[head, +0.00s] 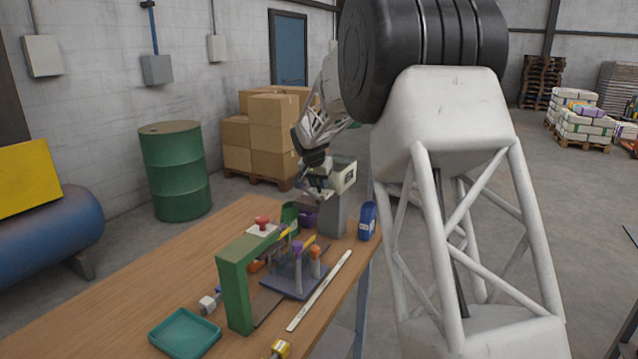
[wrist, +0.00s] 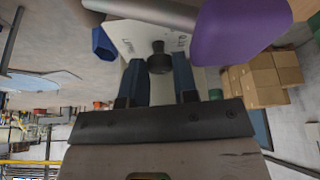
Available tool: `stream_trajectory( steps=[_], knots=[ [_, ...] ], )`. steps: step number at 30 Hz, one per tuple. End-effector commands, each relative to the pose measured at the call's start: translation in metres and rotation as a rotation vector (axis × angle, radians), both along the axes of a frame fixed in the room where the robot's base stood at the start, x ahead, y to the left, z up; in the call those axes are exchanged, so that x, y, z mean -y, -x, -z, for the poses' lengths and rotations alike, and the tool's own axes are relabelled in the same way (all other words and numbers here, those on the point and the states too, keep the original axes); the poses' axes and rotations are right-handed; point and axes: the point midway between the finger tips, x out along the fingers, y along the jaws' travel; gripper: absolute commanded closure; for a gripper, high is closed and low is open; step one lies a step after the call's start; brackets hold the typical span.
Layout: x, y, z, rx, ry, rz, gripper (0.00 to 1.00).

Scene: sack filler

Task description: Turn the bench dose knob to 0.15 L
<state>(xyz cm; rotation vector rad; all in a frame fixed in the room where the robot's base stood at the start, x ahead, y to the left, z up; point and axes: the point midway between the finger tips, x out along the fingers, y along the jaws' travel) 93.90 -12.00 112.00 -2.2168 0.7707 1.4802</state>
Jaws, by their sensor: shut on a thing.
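The dose knob (wrist: 159,58) is a small black knob on a pale panel (wrist: 128,38) with small dark marks that I cannot read. My gripper (wrist: 160,72) has its two blue fingers on either side of the knob and is shut on it. In the head view my gripper (head: 319,185) is at the pale box (head: 344,178) on a grey post at the far end of the bench. The knob is hidden there, and its setting cannot be read in either view.
A purple part (wrist: 240,30) and a grey rod hang close to the panel in the wrist view. On the wooden bench (head: 215,245) stand a green frame (head: 236,290), a teal tray (head: 185,334) and a blue container (head: 367,222). Cardboard boxes (head: 272,125) stand behind.

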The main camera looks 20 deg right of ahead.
Motion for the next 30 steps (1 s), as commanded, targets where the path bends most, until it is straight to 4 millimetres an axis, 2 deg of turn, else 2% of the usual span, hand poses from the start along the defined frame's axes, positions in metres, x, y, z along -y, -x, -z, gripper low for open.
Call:
stream_trajectory(
  steps=[16,30],
  knots=[
    [-0.0018,-0.0027,-0.0004,0.001,0.001,0.394,0.96],
    [-0.0022,-0.0027,0.0002,-0.001,0.000,0.483,0.96]
  ],
)
